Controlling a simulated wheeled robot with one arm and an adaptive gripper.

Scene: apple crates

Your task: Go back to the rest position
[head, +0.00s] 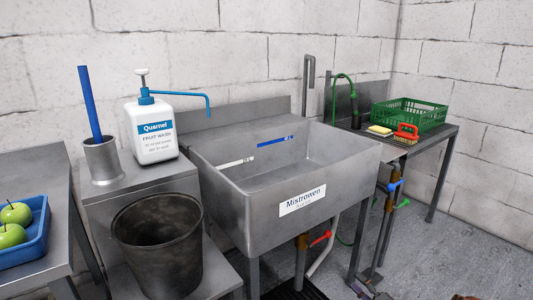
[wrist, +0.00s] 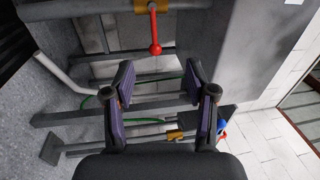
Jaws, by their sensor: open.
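My gripper (wrist: 160,78) shows in the wrist view with its two purple-padded fingers spread apart and nothing between them. Beyond the fingers are the pipes and metal frame under the sink. A red valve lever (wrist: 155,48) hangs above and just left of the right finger, apart from it.
The steel sink (head: 291,227) stands mid-view, with the red lever (head: 320,238) below it. A dark bucket (head: 158,245), a fruit wash bottle (head: 152,130) and a blue tray of green apples (head: 38,240) are left. A green crate (head: 425,115) sits on the right table.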

